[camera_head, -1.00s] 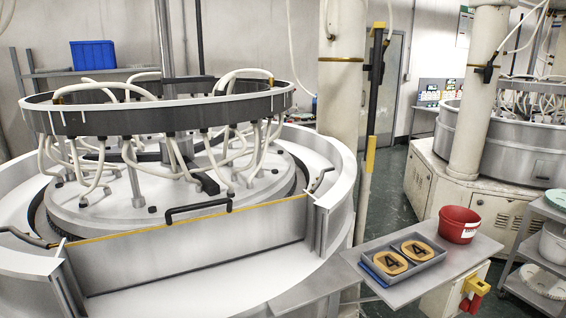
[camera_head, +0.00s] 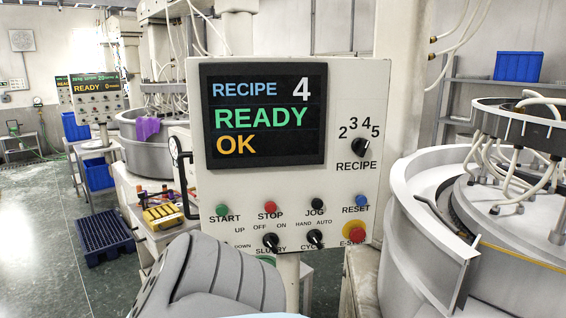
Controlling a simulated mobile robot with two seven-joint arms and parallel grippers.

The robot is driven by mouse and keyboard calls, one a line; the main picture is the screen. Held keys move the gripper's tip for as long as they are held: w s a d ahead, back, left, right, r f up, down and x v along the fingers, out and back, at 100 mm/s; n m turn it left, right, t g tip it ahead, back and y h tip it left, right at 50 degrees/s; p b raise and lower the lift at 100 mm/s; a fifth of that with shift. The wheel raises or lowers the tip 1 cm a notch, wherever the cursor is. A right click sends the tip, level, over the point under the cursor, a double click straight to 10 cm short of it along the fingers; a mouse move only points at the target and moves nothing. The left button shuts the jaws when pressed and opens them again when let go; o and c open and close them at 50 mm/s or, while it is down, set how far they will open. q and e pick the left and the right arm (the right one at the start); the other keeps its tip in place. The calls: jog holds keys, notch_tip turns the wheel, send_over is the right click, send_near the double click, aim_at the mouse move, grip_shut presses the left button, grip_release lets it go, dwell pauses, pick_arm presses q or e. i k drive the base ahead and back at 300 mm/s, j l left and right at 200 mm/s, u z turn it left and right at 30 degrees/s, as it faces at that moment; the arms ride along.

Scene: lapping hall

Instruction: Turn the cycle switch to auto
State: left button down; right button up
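The control panel (camera_head: 348,95) faces me in the middle of the view. The cycle switch (camera_head: 315,238) is a small black knob low on the panel, with HAND to its upper left and AUTO to its upper right. Its pointer is too small to read surely. The slurry switch (camera_head: 270,241) is to its left, and the red E-stop (camera_head: 354,232) on yellow is to its right. The screen (camera_head: 265,116) reads RECIPE 4, READY, OK.
A grey ribbed shape (camera_head: 215,272) rises in front of the panel's lower left and covers part of it. The lapping machine (camera_head: 415,185) stands close on the right. A yellow object (camera_head: 163,216) lies on a bench at left. Open floor (camera_head: 50,265) lies far left.

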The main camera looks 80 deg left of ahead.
aim_at(314, 237)
jog(key=k+j+u, duration=0.6)
jog(key=u, duration=2)
